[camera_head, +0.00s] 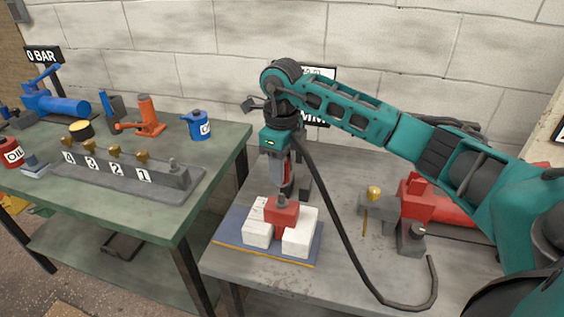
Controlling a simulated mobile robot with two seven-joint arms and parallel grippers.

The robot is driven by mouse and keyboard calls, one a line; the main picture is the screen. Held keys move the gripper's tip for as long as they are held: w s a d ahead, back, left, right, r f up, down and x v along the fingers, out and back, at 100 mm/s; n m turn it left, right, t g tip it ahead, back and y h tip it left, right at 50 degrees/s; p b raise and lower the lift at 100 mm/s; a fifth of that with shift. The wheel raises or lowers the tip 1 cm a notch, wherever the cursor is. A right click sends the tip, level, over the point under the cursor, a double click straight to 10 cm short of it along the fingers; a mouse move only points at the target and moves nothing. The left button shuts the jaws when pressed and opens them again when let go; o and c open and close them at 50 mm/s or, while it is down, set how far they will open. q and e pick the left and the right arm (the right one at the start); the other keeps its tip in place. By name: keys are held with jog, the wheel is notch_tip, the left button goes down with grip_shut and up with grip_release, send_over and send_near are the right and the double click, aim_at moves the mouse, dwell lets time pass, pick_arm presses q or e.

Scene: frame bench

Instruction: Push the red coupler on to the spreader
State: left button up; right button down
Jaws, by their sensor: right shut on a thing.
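My right gripper (285,163) points straight down and is shut on the red coupler (281,172), a slim red and grey upright piece partly hidden by the fingers. A black hose (338,222) runs from beside it down over the bench. Directly below is what looks like the spreader (282,213), a red block with a grey stem between white blocks. The coupler's lower end is over the stem, and they look in line. I cannot tell whether it is seated or only touching. My left gripper is not in view.
The spreader stands on a blue mat (229,232) on the right bench. A red cylinder (458,214) and a grey block (378,207) with a brass fitting are to its right. The left bench holds a numbered manifold (140,178), orange and blue tools and cans. A gap separates the benches.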

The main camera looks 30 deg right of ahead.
aim_at(282, 194)
jog(key=shift+f+b, duration=0.4)
jog(key=shift+f, duration=0.5)
dwell(1.2)
jog(key=shift+f+b, duration=1.25)
jog(key=shift+f, duration=0.8)
jog(key=c, duration=1)
grip_release()
jog(key=o, duration=0.4)
jog(key=shift+c, duration=0.2)
notch_tip(282, 194, up, 13)
jog(key=shift+r+p, duration=0.1)
jog(key=shift+p, duration=0.3)
